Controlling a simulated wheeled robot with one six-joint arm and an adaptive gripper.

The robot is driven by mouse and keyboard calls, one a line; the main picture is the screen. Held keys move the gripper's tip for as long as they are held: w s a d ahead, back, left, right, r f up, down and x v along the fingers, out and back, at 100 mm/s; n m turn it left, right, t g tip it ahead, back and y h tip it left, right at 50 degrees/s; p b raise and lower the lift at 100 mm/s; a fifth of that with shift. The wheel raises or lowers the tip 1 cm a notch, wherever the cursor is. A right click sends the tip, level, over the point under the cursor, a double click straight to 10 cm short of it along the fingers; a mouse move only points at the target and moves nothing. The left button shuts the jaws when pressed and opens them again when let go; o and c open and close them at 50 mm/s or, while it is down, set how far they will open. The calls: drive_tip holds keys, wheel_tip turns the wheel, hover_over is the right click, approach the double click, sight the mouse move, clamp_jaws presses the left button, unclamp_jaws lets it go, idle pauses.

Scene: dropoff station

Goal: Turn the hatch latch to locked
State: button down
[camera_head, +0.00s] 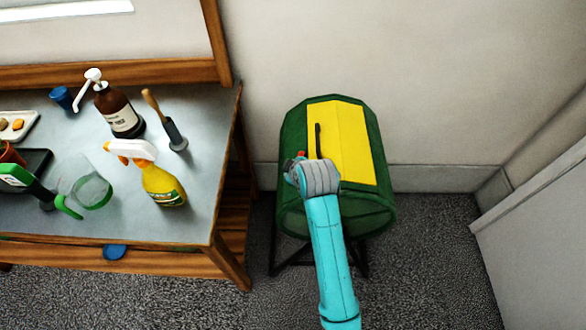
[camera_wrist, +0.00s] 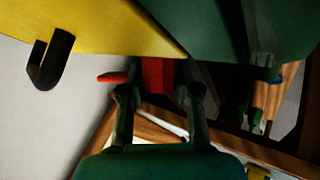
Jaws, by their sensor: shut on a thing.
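A green drum (camera_head: 375,135) on a dark stand has a yellow hatch (camera_head: 345,130) with a black handle (camera_head: 318,140). My gripper (camera_head: 296,166) reaches the drum's left side, at the hatch's edge. In the wrist view, my gripper (camera_wrist: 157,94) is shut on the red hatch latch (camera_wrist: 157,72). A thin red tab points left from the latch. The handle also shows in the wrist view (camera_wrist: 50,60), left of my fingers. In the head view, only a bit of red latch (camera_head: 301,154) shows. My wrist hides the rest.
A grey-topped wooden table (camera_head: 215,130) stands left of the drum. A wall stands behind; the floor right of the drum is clear.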

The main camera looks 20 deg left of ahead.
drive_tip(key=m+t+h, duration=0.1)
drive_tip(key=m+t, duration=0.1)
drive_tip(key=m+t+h, duration=0.1)
drive_tip(key=m+t, duration=0.1)
drive_tip(key=t, duration=0.1)
drive_tip(key=shift+s+a+f+t, duration=0.1)
drive_tip(key=shift+t, duration=0.2)
drive_tip(key=m+t+h, duration=0.3)
drive_tip(key=m+h, duration=0.1)
drive_tip(key=shift+m+t, duration=0.3)
drive_tip(key=shift+t, duration=0.1)
drive_tip(key=shift+h, duration=0.3)
drive_tip(key=c, duration=0.8)
unclamp_jaws()
drive_tip(key=d+v, duration=0.1)
drive_tip(key=v, duration=1)
drive_tip(key=shift+s+a, duration=0.4)
